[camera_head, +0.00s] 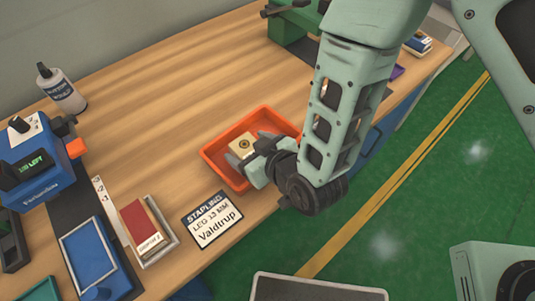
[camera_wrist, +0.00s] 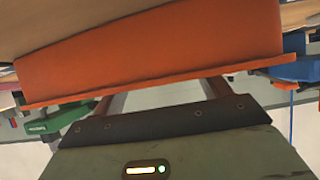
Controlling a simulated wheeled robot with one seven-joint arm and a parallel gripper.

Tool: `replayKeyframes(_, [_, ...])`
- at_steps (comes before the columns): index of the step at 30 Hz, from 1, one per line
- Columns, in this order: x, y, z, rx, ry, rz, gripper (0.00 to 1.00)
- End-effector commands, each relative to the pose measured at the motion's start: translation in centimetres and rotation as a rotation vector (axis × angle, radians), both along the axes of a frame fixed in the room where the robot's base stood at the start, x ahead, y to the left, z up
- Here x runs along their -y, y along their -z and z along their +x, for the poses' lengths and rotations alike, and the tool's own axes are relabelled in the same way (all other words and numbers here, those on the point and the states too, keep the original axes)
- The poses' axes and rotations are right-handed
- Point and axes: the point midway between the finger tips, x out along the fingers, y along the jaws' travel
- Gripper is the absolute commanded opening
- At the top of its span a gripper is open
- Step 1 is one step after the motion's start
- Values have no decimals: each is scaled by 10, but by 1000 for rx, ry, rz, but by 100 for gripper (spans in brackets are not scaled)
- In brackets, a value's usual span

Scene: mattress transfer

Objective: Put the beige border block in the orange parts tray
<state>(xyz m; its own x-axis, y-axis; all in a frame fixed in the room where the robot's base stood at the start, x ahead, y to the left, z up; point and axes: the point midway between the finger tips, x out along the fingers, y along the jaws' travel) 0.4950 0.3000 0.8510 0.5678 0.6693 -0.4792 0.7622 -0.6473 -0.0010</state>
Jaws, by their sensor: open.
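The beige border block (camera_head: 240,144), with a dark spot on its top, shows inside the orange parts tray (camera_head: 213,155). It appears to lie on the tray floor, though its lower part is hidden. My gripper (camera_head: 250,148) is open at the tray's near right side, its fingertips close to the block. Whether a finger touches the block I cannot tell. In the wrist view the orange tray's wall (camera_wrist: 150,52) fills the upper middle, in front of my open fingers, and the block is not visible there.
A stapling sign (camera_head: 212,219) lies in front of the tray. A red-covered stack (camera_head: 146,225) and a blue tray (camera_head: 88,259) stand to the left. A bottle (camera_head: 62,89) and a blue device (camera_head: 35,160) are farther left. The table behind the tray is clear.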

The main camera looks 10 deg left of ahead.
Motion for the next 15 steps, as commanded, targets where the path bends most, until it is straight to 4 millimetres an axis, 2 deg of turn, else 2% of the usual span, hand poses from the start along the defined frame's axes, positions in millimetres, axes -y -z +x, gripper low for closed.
replayKeyframes(9, [43,-29,-36,1,-1,-1,76])
replayKeyframes(15, [57,-46,-48,-3,0,-4,76])
